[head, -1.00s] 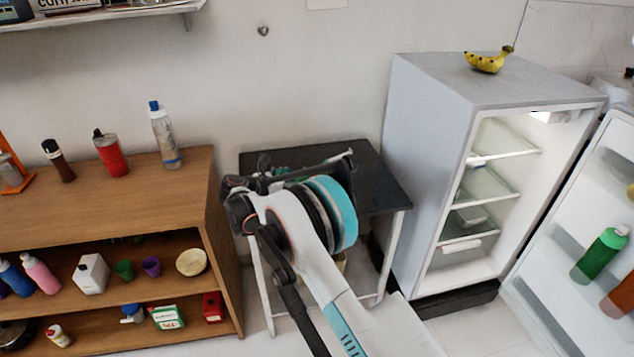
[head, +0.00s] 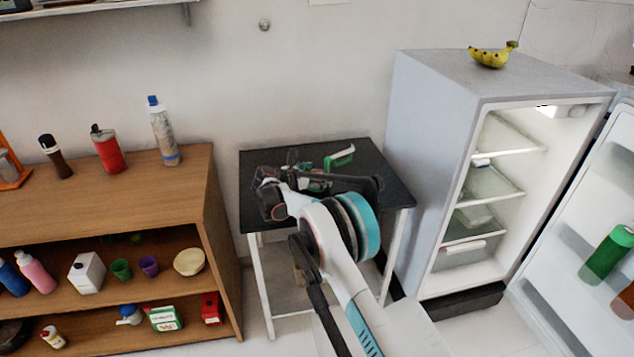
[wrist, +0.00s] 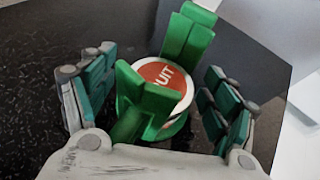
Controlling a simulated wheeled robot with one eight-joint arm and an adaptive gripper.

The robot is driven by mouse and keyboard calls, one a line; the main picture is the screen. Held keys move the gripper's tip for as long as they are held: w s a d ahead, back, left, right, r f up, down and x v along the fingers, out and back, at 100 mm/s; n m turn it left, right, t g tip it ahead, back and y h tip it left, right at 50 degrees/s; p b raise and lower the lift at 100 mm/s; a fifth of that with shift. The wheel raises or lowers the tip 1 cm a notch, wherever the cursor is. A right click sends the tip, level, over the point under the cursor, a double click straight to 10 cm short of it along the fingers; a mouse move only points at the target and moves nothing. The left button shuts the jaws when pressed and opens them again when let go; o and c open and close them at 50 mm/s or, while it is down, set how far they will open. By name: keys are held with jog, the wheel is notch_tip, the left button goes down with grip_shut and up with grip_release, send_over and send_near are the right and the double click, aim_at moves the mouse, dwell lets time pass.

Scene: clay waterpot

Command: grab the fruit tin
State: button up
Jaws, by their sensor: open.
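The fruit tin (wrist: 163,84) shows in the wrist view as a round orange-and-white top with the letters "UIT". It sits amid a bright green object with upright green parts (wrist: 188,38) above and below it in the picture. Whether these parts belong to the tin I cannot tell. My gripper (wrist: 160,62) is open, with dark green finger pads to the left and right of the tin. Both sides look apart from it. In the head view, green parts (head: 340,157) show on the black table, and my arm hides most of the tin.
The small black-topped table (head: 390,190) stands between a wooden shelf (head: 190,190) with several bottles and cups and an open fridge (head: 430,130). Bananas (head: 492,56) lie on the fridge. The black tabletop is otherwise mostly bare.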

jog(key=c, duration=1.3)
jog(key=shift+r, duration=0.1)
